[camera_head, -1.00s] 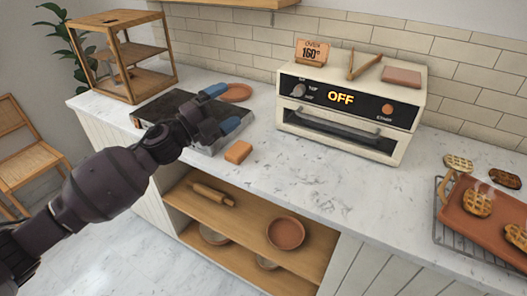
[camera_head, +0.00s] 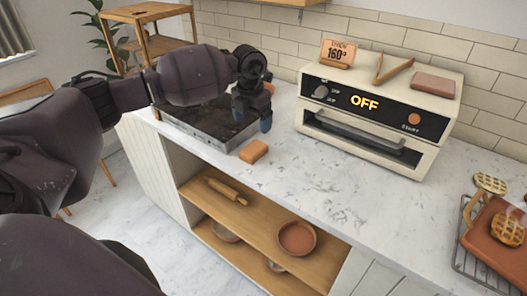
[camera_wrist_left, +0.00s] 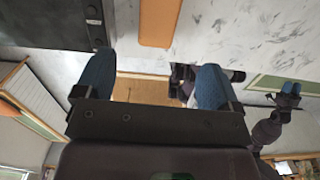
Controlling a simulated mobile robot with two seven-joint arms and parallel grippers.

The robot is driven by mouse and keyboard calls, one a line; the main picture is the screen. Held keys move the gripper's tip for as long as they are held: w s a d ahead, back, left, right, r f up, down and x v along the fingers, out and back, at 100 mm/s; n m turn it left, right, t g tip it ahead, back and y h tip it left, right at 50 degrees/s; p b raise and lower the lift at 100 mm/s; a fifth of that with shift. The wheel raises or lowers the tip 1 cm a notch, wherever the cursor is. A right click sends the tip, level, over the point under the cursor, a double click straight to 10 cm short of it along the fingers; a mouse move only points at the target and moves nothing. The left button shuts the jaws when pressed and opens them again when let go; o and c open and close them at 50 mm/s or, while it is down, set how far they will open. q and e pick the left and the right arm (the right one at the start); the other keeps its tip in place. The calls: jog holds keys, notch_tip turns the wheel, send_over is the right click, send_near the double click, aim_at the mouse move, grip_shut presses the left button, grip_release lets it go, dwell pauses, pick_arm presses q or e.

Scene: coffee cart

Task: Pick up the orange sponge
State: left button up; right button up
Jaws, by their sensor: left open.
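The orange sponge (camera_head: 253,151) lies flat on the white marble counter near its front edge, beside the right front of the dark flat griddle. My left gripper (camera_head: 252,113) points down over the counter just behind the sponge, open and empty. In the left wrist view, the sponge (camera_wrist_left: 160,22) shows at the top centre, partly cut off by the frame. There the two blue fingertips of my left gripper (camera_wrist_left: 155,80) are spread apart, with the sponge beyond them and not between them. A small dark gripper with blue tips, seemingly my right one (camera_wrist_left: 290,90), shows at the right; its opening is unclear.
The griddle (camera_head: 205,127) stands left of the sponge. A cream oven (camera_head: 375,115) stands at the back right, with tongs on top. A waffle tray (camera_head: 495,250) is at the far right. Below is an open shelf (camera_head: 260,222) with a rolling pin. Counter right of the sponge is clear.

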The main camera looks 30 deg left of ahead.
aim_at(251, 150)
pick_arm(q)
jog(key=f, duration=1.1)
jog(key=shift+s+a, duration=0.1)
jog(key=shift+s, duration=0.3)
jog(key=shift+r, duration=0.1)
jog(key=c, duration=1)
notch_tip(251, 150, up, 20)
